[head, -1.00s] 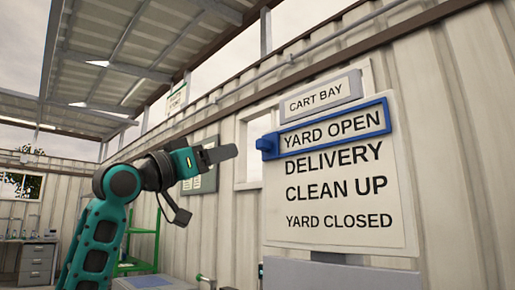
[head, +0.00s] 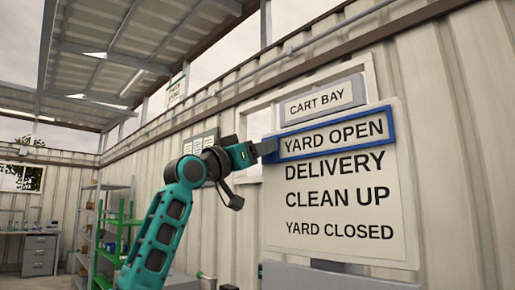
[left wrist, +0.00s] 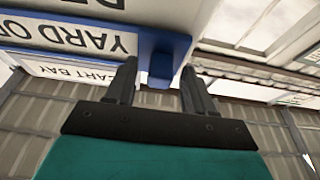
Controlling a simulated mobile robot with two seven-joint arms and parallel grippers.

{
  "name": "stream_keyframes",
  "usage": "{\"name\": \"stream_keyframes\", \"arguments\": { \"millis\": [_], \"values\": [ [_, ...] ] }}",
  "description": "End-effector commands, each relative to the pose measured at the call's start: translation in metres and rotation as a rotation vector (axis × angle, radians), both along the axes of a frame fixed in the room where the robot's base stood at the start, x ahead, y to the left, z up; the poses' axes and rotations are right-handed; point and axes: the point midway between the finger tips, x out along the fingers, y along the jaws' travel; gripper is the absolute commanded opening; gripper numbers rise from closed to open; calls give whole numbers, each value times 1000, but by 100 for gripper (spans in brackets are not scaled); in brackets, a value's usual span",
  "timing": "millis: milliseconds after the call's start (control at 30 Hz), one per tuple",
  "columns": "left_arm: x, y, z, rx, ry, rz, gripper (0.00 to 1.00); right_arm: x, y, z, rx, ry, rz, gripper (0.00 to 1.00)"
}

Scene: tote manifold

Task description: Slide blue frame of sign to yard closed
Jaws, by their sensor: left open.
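The white sign board (head: 400,251) lists YARD OPEN, DELIVERY, CLEAN UP and YARD CLOSED from top to bottom. The blue frame (head: 390,125) surrounds YARD OPEN, the top line. My left gripper (head: 270,148) is at the frame's left end, hiding its blue tab in the head view. In the left wrist view, the blue tab (left wrist: 161,62) lies between the tips of my open left gripper (left wrist: 157,80), with a finger on each side. I cannot tell whether either finger touches it. My right gripper is not in view.
A CART BAY plate (head: 320,101) is above the frame. A corrugated wall (head: 455,150) stands behind the sign. A green-framed shelf (head: 112,230) and a grey drawer cabinet (head: 38,255) are at the left, away from the sign.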

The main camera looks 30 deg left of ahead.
Motion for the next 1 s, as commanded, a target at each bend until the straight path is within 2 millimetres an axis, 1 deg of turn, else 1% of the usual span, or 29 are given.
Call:
{"name": "stream_keyframes", "arguments": {
  "millis": [67,600,900,1000],
  "values": [
    [0,0,0,0,0,0,52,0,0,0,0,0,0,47],
    [-1,0,0,-1,-1,0,1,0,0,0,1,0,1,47],
    [-1,0,0,-1,-1,0,0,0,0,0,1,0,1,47],
    [-1,0,-5,-1,0,0,0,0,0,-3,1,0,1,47]
  ]
}}
